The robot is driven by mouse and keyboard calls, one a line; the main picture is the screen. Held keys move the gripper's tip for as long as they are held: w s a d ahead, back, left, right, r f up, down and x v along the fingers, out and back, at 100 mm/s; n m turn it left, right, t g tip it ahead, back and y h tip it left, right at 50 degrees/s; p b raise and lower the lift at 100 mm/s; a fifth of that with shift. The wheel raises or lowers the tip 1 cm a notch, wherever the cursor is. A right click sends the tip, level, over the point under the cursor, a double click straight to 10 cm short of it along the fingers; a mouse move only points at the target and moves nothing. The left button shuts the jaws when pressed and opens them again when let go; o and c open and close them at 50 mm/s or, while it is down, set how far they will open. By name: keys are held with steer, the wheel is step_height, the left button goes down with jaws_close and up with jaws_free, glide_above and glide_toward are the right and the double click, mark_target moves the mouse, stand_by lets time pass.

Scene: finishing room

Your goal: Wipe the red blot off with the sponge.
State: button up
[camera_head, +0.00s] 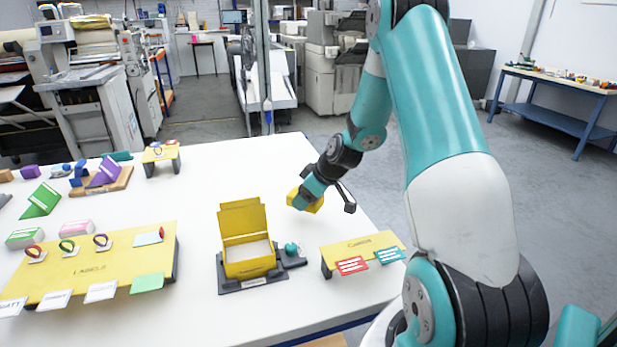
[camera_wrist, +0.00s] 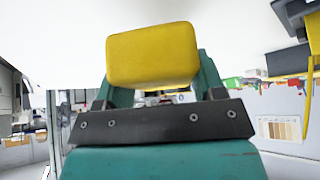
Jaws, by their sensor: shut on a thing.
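My gripper (camera_head: 306,194) is shut on a yellow sponge (camera_head: 316,206), over the right part of the white table, beyond the open yellow box. In the wrist view the sponge (camera_wrist: 152,52) fills the space between the two teal fingers of my gripper (camera_wrist: 152,82). It looks like a plain rounded block. I cannot tell whether the sponge touches the table. I see no red blot in either view. The table area behind my gripper and the sponge is hidden.
An open yellow box (camera_head: 249,268) stands on a dark base beside a small teal knob (camera_head: 291,249). A yellow stand (camera_head: 362,247) with red and teal cards is at the front right. A yellow labels board (camera_head: 90,266) and coloured blocks fill the left. The back middle of the table (camera_head: 235,165) is clear.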

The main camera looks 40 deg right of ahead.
steer(key=shift+r+p, duration=1.1)
steer(key=shift+r, duration=1)
